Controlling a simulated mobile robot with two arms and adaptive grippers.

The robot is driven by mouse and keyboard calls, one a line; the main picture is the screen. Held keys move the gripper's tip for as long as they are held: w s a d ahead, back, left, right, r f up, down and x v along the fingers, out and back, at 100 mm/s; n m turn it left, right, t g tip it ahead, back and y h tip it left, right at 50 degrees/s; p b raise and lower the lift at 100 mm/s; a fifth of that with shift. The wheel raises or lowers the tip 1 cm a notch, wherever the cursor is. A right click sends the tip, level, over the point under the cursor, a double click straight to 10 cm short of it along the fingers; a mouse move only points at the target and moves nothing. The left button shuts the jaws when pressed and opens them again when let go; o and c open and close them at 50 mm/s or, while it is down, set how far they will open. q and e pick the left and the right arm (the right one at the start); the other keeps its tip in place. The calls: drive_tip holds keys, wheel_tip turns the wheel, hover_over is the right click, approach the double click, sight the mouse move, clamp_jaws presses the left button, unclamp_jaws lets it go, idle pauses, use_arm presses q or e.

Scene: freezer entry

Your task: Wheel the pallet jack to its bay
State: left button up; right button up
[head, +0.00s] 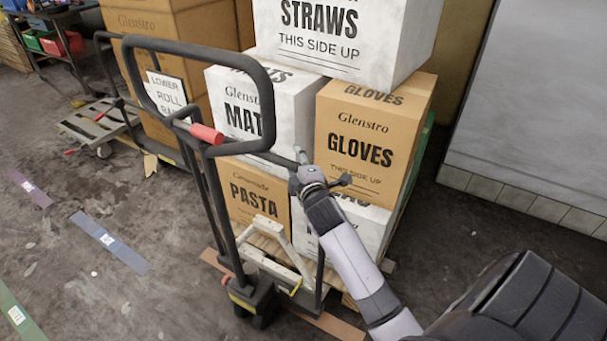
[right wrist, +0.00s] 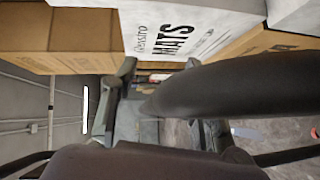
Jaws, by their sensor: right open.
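The pallet jack (head: 240,277) stands in the middle of the head view, its forks at a wooden pallet of boxes. Its black loop handle (head: 196,48) rises upright, with a red grip piece (head: 207,134) at the loop's lower part. My right gripper (head: 321,166) is open, beside the loop's lower right corner and in front of the boxes. In the right wrist view, a thick black bar (right wrist: 240,85) of the handle runs close before the open fingers (right wrist: 160,95). I cannot tell whether they touch it. My left gripper is not in view. No marked bay is clearly identifiable.
Stacked boxes marked gloves (head: 365,135), straws (head: 345,40) and pasta (head: 254,193) stand behind the jack. A second cart (head: 95,122) stands at the back left. A grey wall (head: 535,100) bounds the right. The left floor is open, with a blue strip (head: 110,242).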

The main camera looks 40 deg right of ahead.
drive_tip(key=v, duration=0.9)
drive_tip(key=shift+s+a, duration=0.15)
drive_tip(key=shift+s, duration=0.1)
drive_tip(key=shift+r, duration=0.1)
